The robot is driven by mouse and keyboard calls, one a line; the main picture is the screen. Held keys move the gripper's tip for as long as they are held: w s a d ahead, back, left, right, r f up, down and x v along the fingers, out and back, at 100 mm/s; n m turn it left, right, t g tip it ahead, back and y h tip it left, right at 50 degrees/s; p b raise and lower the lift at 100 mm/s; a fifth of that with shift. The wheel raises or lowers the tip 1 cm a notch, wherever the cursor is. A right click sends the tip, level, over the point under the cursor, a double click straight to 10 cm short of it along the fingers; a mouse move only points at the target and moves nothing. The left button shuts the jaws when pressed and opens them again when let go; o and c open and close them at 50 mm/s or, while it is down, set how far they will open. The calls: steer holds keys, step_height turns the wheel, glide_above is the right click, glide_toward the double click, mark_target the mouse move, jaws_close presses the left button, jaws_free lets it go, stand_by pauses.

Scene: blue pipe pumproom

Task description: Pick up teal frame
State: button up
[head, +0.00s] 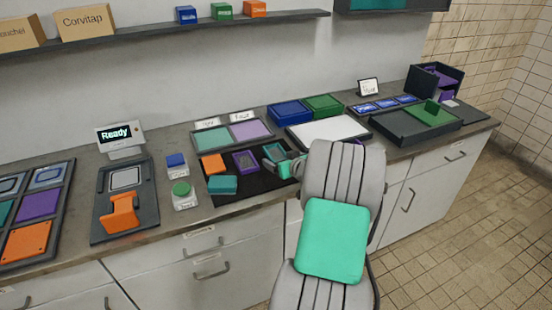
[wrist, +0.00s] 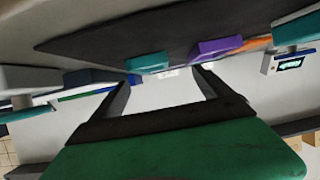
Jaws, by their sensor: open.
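The teal frame (head: 274,151) lies on the black mat, partly hidden behind the end of my arm. In the wrist view a low teal piece (wrist: 147,62), which looks like the frame, lies beyond my fingertips, left of their midline. My gripper (wrist: 166,74) is open and empty, its two dark fingers spread, pointing towards the mat's edge. I see no contact with the teal piece. In the head view the fingers are hard to make out.
A purple frame (head: 245,161), an orange block (head: 212,164) and a teal block (head: 222,185) share the black mat (head: 252,185). A white tray (head: 328,131) and blue bin (head: 289,113) stand behind. A button box (head: 182,195) is left of the mat.

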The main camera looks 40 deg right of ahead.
mark_target(276, 151)
steer(key=x, duration=0.2)
steer(key=d+p+x, duration=0.1)
steer(key=x, duration=0.2)
steer(key=p+x, duration=0.1)
steer(key=x, duration=0.2)
steer(key=shift+s+d+r, duration=0.15)
steer(key=shift+s+d, duration=0.1)
steer(key=shift+d, duration=0.1)
steer(key=shift+c, duration=0.3)
steer(key=c, duration=1.4)
steer(key=shift+c, duration=0.2)
steer(key=shift+r, duration=0.15)
